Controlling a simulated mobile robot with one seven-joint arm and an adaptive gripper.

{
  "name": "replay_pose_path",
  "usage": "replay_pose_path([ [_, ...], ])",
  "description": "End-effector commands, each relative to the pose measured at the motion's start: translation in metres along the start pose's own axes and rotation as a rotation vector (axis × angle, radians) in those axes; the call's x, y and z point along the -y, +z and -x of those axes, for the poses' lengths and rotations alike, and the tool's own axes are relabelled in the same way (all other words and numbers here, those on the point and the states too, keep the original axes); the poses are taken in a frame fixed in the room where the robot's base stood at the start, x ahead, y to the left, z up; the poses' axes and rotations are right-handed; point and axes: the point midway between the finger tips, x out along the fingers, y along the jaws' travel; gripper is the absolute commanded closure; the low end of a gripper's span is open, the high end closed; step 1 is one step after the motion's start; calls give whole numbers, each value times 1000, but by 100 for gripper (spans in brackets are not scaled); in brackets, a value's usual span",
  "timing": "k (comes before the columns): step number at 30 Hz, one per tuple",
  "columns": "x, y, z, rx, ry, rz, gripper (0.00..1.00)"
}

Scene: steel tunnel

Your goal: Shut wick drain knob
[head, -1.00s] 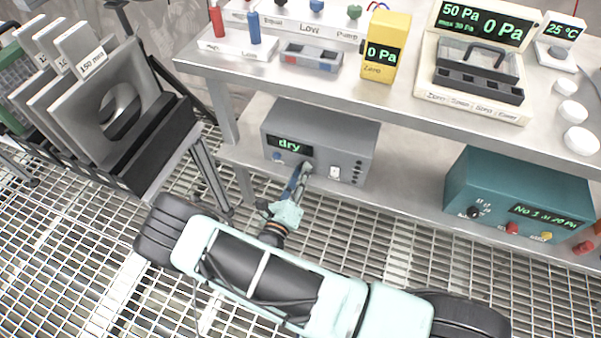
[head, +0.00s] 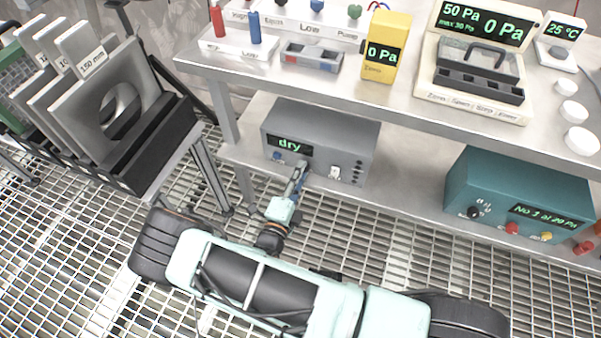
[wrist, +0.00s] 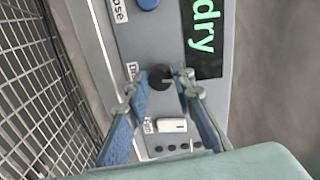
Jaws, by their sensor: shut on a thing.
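A grey box (head: 325,137) with a green "dry" display (head: 289,146) stands on the lower shelf. My gripper (wrist: 163,80) is at its front panel, with its blue-padded fingers closed on either side of a small dark round knob (wrist: 159,76). A light pointer mark shows on the knob. The knob's own label is partly hidden by a finger. In the head view my gripper (head: 297,178) reaches up to the panel below the display and hides the knob.
A blue button (head: 277,155) and a white switch (head: 335,172) sit on either side of the knob. A teal box (head: 500,190) stands further right on the shelf. The bench top (head: 400,100) overhangs the grey box. A rack of grey plates (head: 110,110) stands at left.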

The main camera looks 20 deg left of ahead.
Motion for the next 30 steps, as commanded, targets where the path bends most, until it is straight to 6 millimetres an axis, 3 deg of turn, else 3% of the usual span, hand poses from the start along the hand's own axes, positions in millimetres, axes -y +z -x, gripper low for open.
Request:
replay_pose_path([
  [23,-1,-1,1,-2,2,101,100],
  [24,-1,-1,1,-2,2,101,74],
  [28,-1,-1,0,-1,1,100,60],
  [30,-1,-1,0,-1,1,100,60],
])
